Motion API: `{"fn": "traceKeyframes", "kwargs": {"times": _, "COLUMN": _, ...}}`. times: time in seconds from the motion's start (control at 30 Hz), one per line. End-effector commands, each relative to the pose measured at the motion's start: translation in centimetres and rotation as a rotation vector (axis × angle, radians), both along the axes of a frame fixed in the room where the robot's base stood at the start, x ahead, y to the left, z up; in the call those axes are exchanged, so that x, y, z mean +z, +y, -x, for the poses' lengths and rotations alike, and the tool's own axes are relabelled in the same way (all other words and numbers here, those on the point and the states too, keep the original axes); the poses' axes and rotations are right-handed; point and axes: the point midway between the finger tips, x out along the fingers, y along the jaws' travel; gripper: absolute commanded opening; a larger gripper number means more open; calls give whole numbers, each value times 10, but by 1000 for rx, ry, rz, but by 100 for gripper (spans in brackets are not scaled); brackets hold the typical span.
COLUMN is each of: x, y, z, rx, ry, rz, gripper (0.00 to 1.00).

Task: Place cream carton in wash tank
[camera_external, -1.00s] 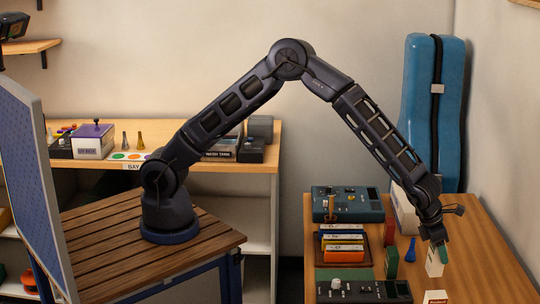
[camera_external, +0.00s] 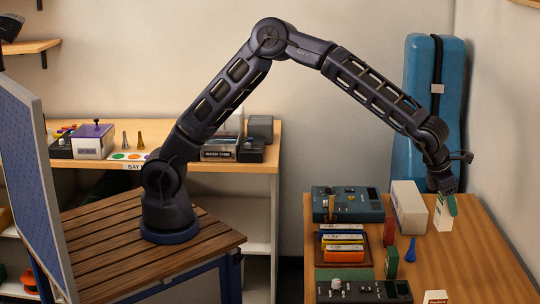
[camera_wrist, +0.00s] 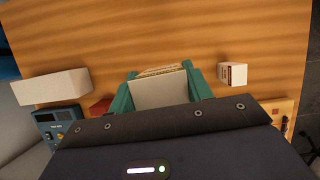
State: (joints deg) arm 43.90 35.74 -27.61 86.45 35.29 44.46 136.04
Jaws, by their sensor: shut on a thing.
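My gripper (camera_external: 447,200) is shut on a cream carton (camera_external: 442,217) and holds it upright over the right part of the right-hand table. In the wrist view the cream carton (camera_wrist: 158,92) sits between the green fingers, its near face filling the gap. The wash tank (camera_external: 220,151), a dark box with a labelled front, stands on the shelf top behind my arm, and my arm partly covers that area. The gripper is far to the right of the wash tank.
On the right-hand table (camera_external: 480,265) stand a white box (camera_external: 408,208), a blue cone (camera_external: 411,250), a green box (camera_external: 392,262), a teal instrument (camera_external: 348,204) and a rack of coloured blocks (camera_external: 342,243). A blue case (camera_external: 412,105) leans behind. A purple-topped box (camera_external: 93,141) sits on the shelf.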

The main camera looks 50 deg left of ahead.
Motion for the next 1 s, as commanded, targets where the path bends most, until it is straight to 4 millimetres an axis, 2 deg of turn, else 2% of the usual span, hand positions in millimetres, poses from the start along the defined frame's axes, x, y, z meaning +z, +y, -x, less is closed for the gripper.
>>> {"fn": "traceKeyframes", "kwargs": {"times": 0.17, "x": 3, "y": 12, "z": -13, "rx": 18, "ry": -2, "rz": 0, "gripper": 26}}
{"fn": "traceKeyframes", "kwargs": {"times": 0.27, "x": 7, "y": 31, "z": -34, "rx": 46, "ry": -2, "rz": -3, "gripper": 26}}
{"fn": "traceKeyframes", "kwargs": {"times": 0.37, "x": 13, "y": 60, "z": -63, "rx": 87, "ry": -4, "rz": -6, "gripper": 26}}
{"fn": "traceKeyframes", "kwargs": {"times": 0.7, "x": 33, "y": 179, "z": -152, "rx": 241, "ry": -6, "rz": -17, "gripper": 26}}
{"fn": "traceKeyframes", "kwargs": {"times": 1.0, "x": 49, "y": 295, "z": -211, "rx": 383, "ry": -5, "rz": -25, "gripper": 26}}
